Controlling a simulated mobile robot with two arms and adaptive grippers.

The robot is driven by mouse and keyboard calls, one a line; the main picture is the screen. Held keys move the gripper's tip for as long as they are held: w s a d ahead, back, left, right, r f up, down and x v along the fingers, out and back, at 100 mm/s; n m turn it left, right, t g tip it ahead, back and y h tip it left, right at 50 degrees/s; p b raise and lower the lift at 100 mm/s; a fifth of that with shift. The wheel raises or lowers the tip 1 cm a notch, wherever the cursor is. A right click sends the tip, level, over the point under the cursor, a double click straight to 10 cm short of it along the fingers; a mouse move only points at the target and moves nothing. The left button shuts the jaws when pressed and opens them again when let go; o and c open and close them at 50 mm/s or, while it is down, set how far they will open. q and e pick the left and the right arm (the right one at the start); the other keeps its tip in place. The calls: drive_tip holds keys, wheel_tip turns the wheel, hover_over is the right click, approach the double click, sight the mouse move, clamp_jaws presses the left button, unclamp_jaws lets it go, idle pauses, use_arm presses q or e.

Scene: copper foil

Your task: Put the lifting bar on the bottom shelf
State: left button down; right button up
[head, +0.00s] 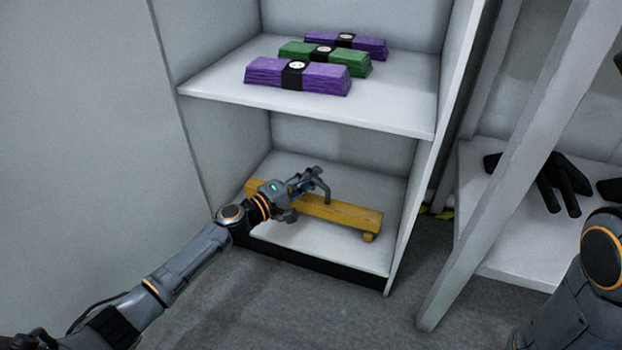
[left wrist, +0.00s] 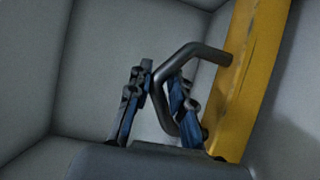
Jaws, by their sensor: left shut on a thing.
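The lifting bar (head: 343,212) is a long yellow bar with a dark bent handle. In the head view it is at the bottom shelf (head: 319,256) of the white cabinet, lying lengthwise across it; I cannot tell whether it touches the shelf. My left gripper (head: 308,184) is shut on the handle. In the left wrist view, the left gripper (left wrist: 157,105) has its fingers on either side of the handle, and the yellow bar (left wrist: 252,75) runs along the right. My right gripper is not clearly seen; part of my right arm shows at the lower right.
The upper shelf (head: 210,84) holds purple and green banded bundles (head: 298,76). The cabinet's right side wall (head: 428,150) stands close to the bar's right end.

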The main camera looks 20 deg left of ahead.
use_arm(q)
drive_tip(key=c, duration=1.2)
unclamp_jaws()
drive_tip(key=shift+s+a+r+p, duration=0.1)
drive_tip(key=shift+s+a+p, duration=0.15)
drive_tip(key=shift+s+p, duration=0.15)
drive_tip(key=p+v, duration=0.3)
drive_tip(key=v, duration=0.8)
drive_tip(key=shift+s, duration=0.1)
